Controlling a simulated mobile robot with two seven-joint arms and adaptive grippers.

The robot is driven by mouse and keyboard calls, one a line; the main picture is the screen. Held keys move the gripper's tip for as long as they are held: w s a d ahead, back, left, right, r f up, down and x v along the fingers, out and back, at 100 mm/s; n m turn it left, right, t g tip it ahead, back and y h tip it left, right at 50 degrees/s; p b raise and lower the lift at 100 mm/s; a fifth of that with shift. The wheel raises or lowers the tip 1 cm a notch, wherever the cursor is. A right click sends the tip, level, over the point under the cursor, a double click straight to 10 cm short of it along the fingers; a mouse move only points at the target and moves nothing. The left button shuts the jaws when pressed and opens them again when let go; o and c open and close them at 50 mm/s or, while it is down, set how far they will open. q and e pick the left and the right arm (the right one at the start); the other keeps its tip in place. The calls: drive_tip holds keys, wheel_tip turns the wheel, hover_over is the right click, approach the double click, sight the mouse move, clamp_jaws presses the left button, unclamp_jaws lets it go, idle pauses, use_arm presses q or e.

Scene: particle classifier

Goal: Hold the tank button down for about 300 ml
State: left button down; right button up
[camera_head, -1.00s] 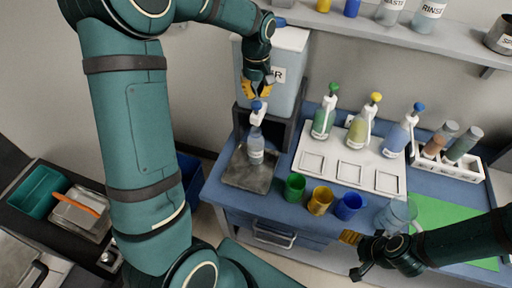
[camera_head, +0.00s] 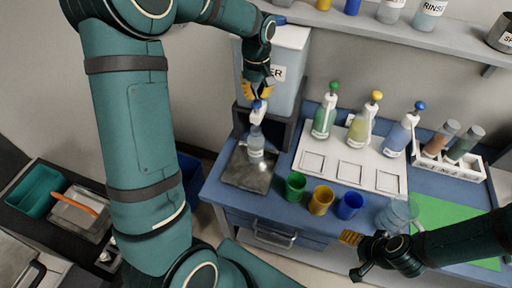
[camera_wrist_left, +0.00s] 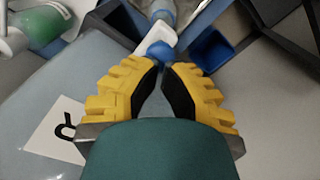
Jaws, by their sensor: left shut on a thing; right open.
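The white tank (camera_head: 280,70) stands at the back left of the bench, with a blue button (camera_head: 258,104) on its white spout. A clear bottle (camera_head: 256,147) stands upright under the spout on a grey tray (camera_head: 246,177). I cannot read its fill level. My left gripper (camera_head: 257,95) points down at the button. Whether the button is pressed down is unclear. My right gripper (camera_head: 355,255) is open and empty near the bench's front edge.
Green, yellow and blue cups (camera_head: 320,200) line the front edge. Behind them, several squeeze bottles (camera_head: 358,130) stand along a white board (camera_head: 350,172). A clear beaker (camera_head: 397,212) stands close to my right gripper. A vial rack (camera_head: 446,163) and green mat (camera_head: 450,217) are at right.

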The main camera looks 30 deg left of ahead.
sight(256, 102)
use_arm(q)
drive_tip(key=shift+f+b, duration=1.15)
drive_tip(key=shift+f, duration=0.65)
drive_tip(key=shift+r, duration=0.1)
idle(6.1)
